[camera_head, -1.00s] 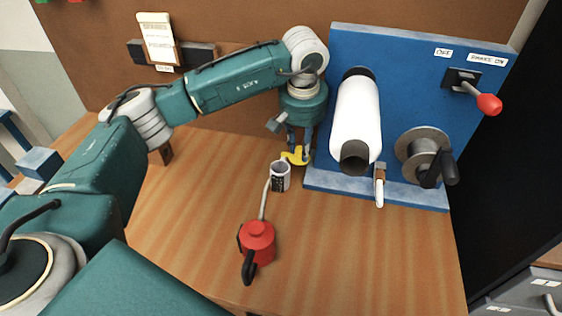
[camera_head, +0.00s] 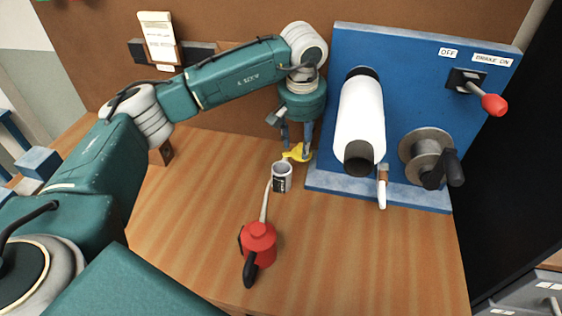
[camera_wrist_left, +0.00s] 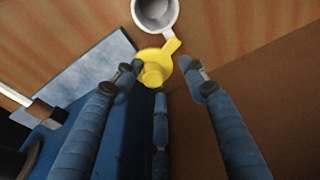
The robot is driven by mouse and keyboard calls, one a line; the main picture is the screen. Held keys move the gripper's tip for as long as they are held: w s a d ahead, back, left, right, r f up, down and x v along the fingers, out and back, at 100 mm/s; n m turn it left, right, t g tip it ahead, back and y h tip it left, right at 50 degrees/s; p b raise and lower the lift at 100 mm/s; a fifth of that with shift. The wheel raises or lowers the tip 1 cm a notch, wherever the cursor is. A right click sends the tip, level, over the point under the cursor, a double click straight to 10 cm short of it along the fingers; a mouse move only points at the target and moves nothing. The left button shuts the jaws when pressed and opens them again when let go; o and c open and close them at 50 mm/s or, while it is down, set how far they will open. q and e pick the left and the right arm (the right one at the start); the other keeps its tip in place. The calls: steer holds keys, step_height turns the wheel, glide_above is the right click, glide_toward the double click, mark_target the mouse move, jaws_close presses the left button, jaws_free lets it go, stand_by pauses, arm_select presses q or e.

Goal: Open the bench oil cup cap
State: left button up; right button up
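The bench oil cup (camera_head: 282,178) is a small pale cup with a dark label, standing on the bench left of the blue panel. Its mouth is uncovered, and its grey inside shows in the left wrist view (camera_wrist_left: 155,14). The yellow cap (camera_head: 299,157) sits off to the cup's far side, joined to the rim by a short yellow tab, as the left wrist view shows (camera_wrist_left: 153,70). My left gripper (camera_head: 296,148) points down just over the cap. Its fingers (camera_wrist_left: 162,80) are spread apart around the cap, with no clear grip on it. My right gripper is not in view.
A red oil can (camera_head: 258,243) stands in front of the cup, its spout reaching close to it. The blue panel (camera_head: 415,80) at right carries a white roller (camera_head: 360,115), a crank (camera_head: 440,168) and a red-knobbed lever (camera_head: 493,104).

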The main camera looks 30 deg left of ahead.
arm_select(q)
steer(key=r+p, duration=0.2)
steer(key=r, duration=0.1)
steer(key=r+p, duration=0.2)
steer(key=r, duration=0.1)
steer(key=shift+w+d, duration=0.1)
steer(key=shift+w, duration=0.1)
steer(key=shift+s+d+r, duration=0.1)
steer(key=shift+r, duration=0.2)
